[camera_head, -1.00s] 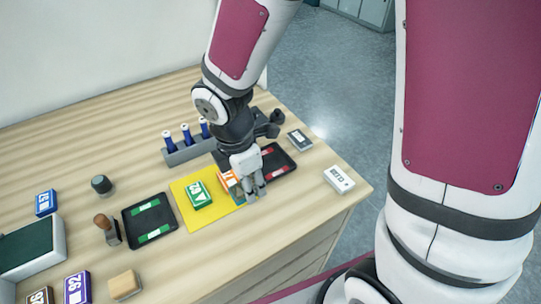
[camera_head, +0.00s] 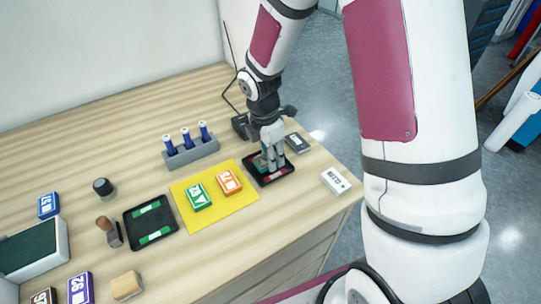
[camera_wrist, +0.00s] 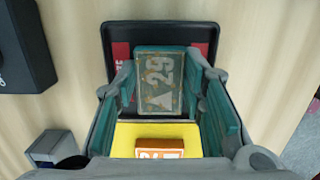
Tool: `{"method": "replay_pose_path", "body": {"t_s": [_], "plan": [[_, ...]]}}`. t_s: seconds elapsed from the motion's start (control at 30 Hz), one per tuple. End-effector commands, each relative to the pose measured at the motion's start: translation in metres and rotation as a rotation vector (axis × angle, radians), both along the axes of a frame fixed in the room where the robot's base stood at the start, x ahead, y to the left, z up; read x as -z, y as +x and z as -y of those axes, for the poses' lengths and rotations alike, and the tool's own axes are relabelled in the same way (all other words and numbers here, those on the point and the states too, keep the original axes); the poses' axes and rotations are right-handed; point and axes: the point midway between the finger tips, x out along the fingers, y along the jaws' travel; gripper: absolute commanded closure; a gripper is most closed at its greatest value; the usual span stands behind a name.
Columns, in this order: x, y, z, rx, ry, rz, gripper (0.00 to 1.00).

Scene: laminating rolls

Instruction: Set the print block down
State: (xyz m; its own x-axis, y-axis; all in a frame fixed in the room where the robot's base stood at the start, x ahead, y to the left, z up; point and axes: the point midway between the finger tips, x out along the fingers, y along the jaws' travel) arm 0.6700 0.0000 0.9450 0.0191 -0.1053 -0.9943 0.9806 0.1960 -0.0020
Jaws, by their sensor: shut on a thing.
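The print block (camera_wrist: 158,88) is a grey-green plate with worn raised marks, a "29" and a triangle. My gripper (camera_head: 271,160) is shut on it, with the teal-padded fingers at its two sides in the wrist view. The black tray with red strips (camera_head: 288,172) lies right under the gripper, and it also shows behind the block in the wrist view (camera_wrist: 122,32). In the head view the fingers hide most of the block. I cannot tell whether the block touches the tray floor.
A yellow mat (camera_head: 215,212) with a green block (camera_head: 198,197) and an orange block (camera_head: 229,182) lies left of the tray. A rack with blue bottles (camera_head: 190,152) stands behind. A white block (camera_head: 336,180) and a dark box (camera_head: 297,143) lie to the right.

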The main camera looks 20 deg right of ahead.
Motion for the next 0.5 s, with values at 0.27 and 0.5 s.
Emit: {"method": "replay_pose_path", "body": {"t_s": [0.27,0.5], "plan": [[0.0069,0.0,-0.0002,0.0,0.0,0.001,0.89],[0.0101,-0.0002,-0.0002,0.0,0.0,0.001,0.47]]}}
